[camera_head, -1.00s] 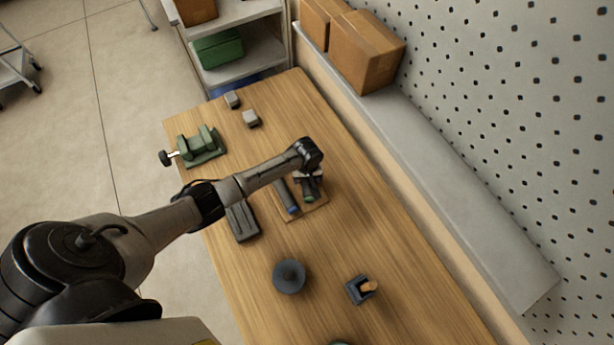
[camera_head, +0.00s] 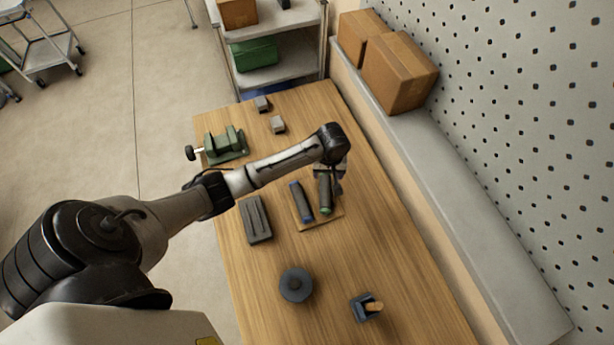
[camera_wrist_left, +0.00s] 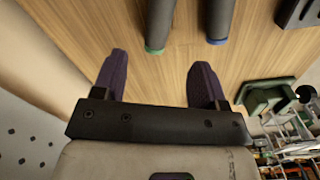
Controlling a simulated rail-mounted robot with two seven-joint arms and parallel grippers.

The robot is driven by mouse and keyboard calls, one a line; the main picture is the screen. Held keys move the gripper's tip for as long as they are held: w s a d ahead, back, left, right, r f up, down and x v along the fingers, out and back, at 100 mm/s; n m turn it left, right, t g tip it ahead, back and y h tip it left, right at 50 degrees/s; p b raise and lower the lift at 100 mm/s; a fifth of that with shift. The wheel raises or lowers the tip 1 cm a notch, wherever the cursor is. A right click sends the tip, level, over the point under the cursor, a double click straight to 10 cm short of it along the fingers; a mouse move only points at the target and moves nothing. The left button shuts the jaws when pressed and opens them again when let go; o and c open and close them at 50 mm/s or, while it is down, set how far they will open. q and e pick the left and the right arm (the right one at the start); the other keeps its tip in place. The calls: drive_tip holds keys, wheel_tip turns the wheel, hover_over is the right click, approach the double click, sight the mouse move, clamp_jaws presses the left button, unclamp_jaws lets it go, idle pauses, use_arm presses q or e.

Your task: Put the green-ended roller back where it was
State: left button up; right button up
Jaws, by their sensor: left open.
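The green-ended roller (camera_head: 325,193) is a dark cylinder lying on a thin wooden board (camera_head: 334,221), beside the parallel blue-ended roller (camera_head: 300,200). My left gripper (camera_head: 330,174) is at the far end of the green-ended roller, open and empty. In the left wrist view its two dark purple fingers (camera_wrist_left: 160,62) are spread apart. There the green-ended roller (camera_wrist_left: 158,22) lies beyond the fingertips, roughly in line with the gap, and looks clear of both fingers. The blue-ended roller (camera_wrist_left: 219,18) is to its right. My right gripper does not show.
A dark grooved block (camera_head: 256,219) lies left of the board. A grey round reel (camera_head: 296,286) and a small blue holder with a wooden piece (camera_head: 365,307) are nearer. A green vise (camera_head: 226,146) and two grey blocks (camera_head: 278,125) are farther back.

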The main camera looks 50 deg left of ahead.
use_arm(q)
drive_tip(key=s+d+f+m+t, duration=0.2)
drive_tip(key=s+d+m, duration=0.6)
drive_tip(key=s, duration=0.7)
drive_tip(key=s+d+r+m+t, duration=0.1)
drive_tip(key=s+r+m, duration=0.2)
drive_tip(key=s, duration=0.9)
wheel_tip(320, 180, up, 3)
drive_tip(key=shift+s+m+t, duration=0.15)
drive_tip(key=shift+m+t, duration=0.15)
wheel_tip(320, 180, up, 8)
drive_tip(key=p, duration=0.7)
drive_tip(key=shift+f+p, duration=0.15)
drive_tip(key=shift+p, duration=0.2)
